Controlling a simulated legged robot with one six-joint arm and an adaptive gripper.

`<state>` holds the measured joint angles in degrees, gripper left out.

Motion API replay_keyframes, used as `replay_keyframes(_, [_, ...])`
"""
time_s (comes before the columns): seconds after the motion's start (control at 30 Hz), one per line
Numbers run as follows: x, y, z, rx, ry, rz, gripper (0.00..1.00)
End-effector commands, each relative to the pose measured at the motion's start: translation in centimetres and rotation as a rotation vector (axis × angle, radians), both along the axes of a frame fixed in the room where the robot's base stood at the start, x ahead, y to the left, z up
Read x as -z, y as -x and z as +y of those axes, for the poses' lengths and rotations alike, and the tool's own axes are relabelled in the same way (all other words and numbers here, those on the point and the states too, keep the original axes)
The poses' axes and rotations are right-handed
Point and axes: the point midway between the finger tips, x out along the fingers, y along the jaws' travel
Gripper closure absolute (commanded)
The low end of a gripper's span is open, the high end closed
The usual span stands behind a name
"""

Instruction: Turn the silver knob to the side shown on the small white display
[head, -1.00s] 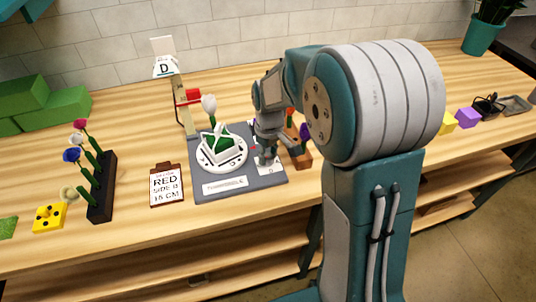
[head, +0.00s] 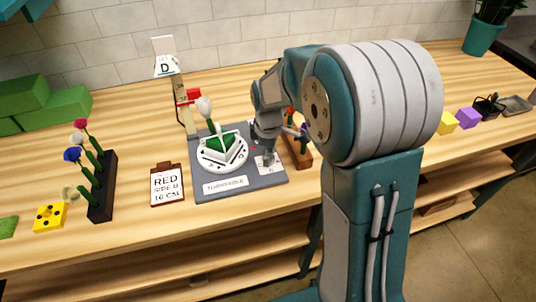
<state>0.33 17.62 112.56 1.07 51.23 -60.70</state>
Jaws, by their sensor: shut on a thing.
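My gripper (head: 267,157) points down at the right side of the grey turntable base (head: 238,187). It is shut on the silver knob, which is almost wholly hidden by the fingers. A small white plate (head: 265,170) lies under the gripper, its mark too small to read. The round white turntable (head: 208,164) carries a white-edged holder with green foam (head: 221,143) and a white flower (head: 204,107). A small white display (head: 165,68) on the post behind shows the letter D.
A brown-framed card (head: 167,185) reads RED, SIDE B, 16 CM. A black rack (head: 102,200) with several flowers stands at left. A wooden block (head: 298,153) with flowers is close to the right of my gripper. A post with a red slider (head: 188,97) stands behind the turntable.

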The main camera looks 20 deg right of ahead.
Motion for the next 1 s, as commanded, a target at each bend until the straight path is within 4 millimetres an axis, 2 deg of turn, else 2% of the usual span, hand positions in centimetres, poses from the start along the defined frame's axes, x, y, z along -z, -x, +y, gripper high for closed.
replay_keyframes(0.33, [0.2,0.1,0.0,-0.003,0.001,0.005,1.0])
replay_keyframes(0.37, [0.2,0.1,0.0,-0.003,0.001,0.005,0.51])
replay_keyframes(0.4, [0.2,0.1,0.0,-0.002,0.001,0.005,0.33])
replay_keyframes(0.43, [0.2,0.1,0.0,-0.002,0.001,0.005,0.21])
replay_keyframes(0.83, [0.0,0.0,0.0,-0.002,0.001,0.0,0.21])
replay_keyframes(1.0, [-1.9,-0.1,0.0,-0.002,0.0,-0.004,0.21])
